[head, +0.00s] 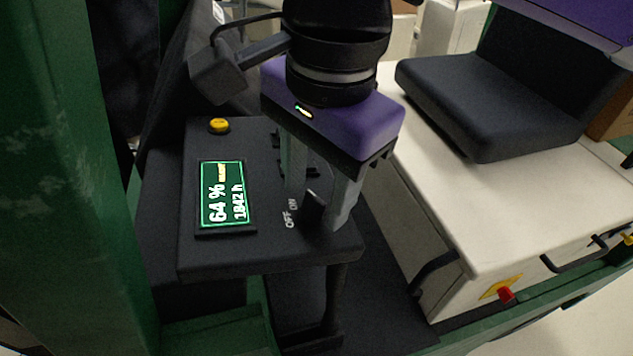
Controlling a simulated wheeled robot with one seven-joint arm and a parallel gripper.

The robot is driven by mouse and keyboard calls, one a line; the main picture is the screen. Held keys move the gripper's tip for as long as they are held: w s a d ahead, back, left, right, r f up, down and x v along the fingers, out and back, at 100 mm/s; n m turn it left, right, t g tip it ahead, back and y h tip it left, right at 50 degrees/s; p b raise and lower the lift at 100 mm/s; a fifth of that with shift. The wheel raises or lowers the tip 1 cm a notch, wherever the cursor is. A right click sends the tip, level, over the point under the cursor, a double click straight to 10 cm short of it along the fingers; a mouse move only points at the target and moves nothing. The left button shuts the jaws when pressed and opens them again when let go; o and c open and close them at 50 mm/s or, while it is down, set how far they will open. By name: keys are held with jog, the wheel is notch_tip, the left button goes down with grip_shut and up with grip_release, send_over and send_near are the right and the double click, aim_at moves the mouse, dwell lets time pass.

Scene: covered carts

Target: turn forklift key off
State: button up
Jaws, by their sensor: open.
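The black forklift key (313,206) stands on the dark control panel (270,247), beside the white OFF and ON labels (291,212). The key sits close to the ON label. My gripper (320,212), with a purple body and grey fingers, reaches down over the key from above. One finger is on the left of the key and the other on the right. The jaws are open, and I cannot tell whether either finger touches the key. Part of the key's base is hidden.
A lit display (227,194) reads 64 % and 1842 h. A yellow button (219,125) is behind it. A green post (50,180) stands close on the left. A black seat (490,100) on a cream body (470,210) is at right, with a red knob (506,295).

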jog(key=shift+c, duration=0.4)
grip_shut()
jog(key=shift+f+n+b, duration=0.15)
jog(key=shift+n+b, duration=0.75)
jog(key=shift+b, duration=0.25)
jog(key=n+b, duration=0.2)
jog(key=shift+d+n+y, duration=0.1)
jog(key=shift+n+y, duration=0.2)
jog(key=shift+y, duration=0.1)
jog(key=n+b, duration=0.2)
jog(key=n, duration=0.1)
jog(key=shift+n+t+y, duration=0.3)
jog(key=shift+d+n+y+b, duration=0.1)
jog(key=shift+n+y+b, duration=0.35)
jog(key=shift+n, duration=1.35)
jog(key=shift+r, duration=0.2)
